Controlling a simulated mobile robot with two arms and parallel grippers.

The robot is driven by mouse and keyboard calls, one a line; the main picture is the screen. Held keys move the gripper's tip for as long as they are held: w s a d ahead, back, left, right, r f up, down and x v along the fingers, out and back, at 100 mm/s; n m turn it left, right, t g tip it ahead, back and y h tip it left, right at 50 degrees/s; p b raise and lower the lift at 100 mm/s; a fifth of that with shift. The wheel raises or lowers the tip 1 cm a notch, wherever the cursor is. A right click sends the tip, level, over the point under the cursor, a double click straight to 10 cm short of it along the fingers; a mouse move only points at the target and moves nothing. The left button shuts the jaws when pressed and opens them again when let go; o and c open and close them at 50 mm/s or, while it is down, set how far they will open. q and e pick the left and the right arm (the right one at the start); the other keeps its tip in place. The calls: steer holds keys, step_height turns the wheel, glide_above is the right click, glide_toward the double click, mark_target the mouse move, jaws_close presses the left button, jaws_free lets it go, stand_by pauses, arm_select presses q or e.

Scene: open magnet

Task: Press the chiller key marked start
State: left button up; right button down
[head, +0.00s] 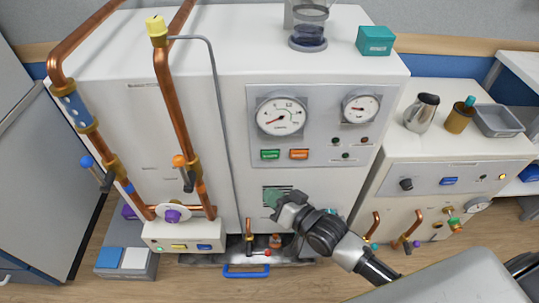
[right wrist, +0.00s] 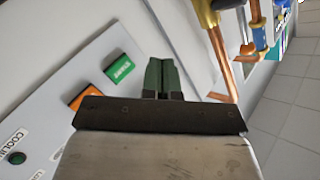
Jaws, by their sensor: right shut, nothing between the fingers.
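A green key (head: 270,154) sits on the grey panel of the white cabinet in the head view, below the large gauge. Its white lettering is too small to read surely. The same green key (right wrist: 119,68) shows in the right wrist view, left of my fingers. An orange key (head: 299,154) is just right of it, and also shows in the wrist view (right wrist: 86,97). My right gripper (head: 275,198) is shut and empty, in front of the cabinet below the keys. Its dark green fingertips (right wrist: 163,76) are together and apart from the green key. My left gripper is out of view.
Copper pipes (head: 175,100) with valves run down the cabinet's left side. A thin grey tube (head: 222,120) passes left of the keys. Two gauges (head: 281,117) (head: 361,107) sit above. A lower unit (head: 440,180) with a jug (head: 421,112) stands right.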

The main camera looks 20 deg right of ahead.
mark_target(270, 155)
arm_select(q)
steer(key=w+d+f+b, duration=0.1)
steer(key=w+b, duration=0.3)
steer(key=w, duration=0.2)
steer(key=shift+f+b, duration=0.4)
arm_select(e)
steer(key=w+d, duration=0.2)
steer(key=w, duration=0.6)
steer(key=shift+w+d, duration=0.25)
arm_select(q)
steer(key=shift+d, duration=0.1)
arm_select(e)
steer(key=shift+w, duration=0.1)
stand_by(0.8)
steer(key=shift+w+d, duration=0.1)
steer(key=shift+w, duration=0.2)
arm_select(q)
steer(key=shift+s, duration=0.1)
arm_select(e)
steer(key=shift+w, duration=0.1)
stand_by(0.4)
